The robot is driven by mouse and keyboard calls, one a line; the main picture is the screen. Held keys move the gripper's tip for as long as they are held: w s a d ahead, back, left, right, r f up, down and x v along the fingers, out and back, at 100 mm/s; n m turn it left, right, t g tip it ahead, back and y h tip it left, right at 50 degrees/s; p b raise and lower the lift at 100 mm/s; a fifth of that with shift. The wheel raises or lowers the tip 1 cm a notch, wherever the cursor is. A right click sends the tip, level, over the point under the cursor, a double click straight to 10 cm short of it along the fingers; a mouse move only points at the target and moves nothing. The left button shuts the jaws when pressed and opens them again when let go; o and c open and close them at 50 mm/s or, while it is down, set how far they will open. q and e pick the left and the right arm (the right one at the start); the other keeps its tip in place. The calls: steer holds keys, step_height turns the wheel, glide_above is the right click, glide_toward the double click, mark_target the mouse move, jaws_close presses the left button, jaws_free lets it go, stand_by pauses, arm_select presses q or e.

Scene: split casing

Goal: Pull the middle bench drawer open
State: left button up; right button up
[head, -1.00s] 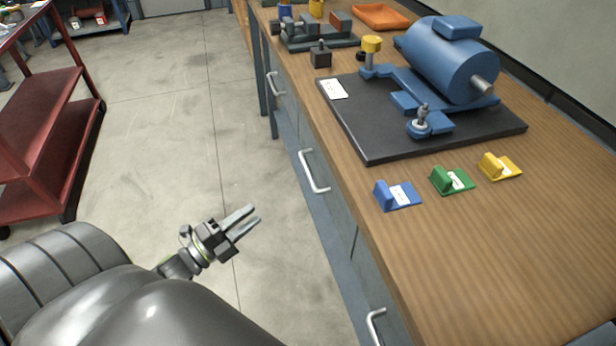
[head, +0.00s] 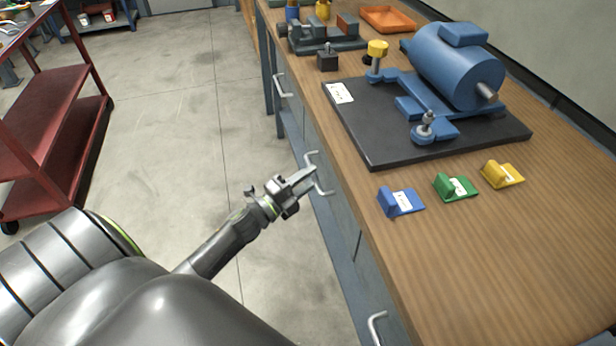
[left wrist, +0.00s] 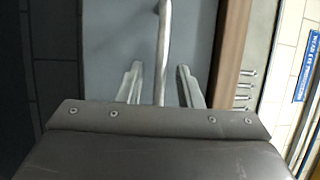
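The middle bench drawer (head: 341,208) is shut, its grey front flush with the bench side. Its pale bar handle (head: 324,191) is partly hidden behind my left gripper (head: 308,179) in the head view. In the left wrist view the handle (left wrist: 163,40) runs upright between the two fingers of my left gripper (left wrist: 159,84). The fingers are apart, one on each side of the bar, with a visible gap on both sides. My right gripper is in neither view.
Other drawer handles sit farther off (head: 283,84) and nearer (head: 376,327). The wooden bench top (head: 480,260) carries a blue motor (head: 455,65) on a dark plate and blue, green and yellow blocks. A red cart (head: 50,120) stands left. The floor between is clear.

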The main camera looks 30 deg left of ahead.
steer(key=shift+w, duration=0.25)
arm_select(q)
jaws_close()
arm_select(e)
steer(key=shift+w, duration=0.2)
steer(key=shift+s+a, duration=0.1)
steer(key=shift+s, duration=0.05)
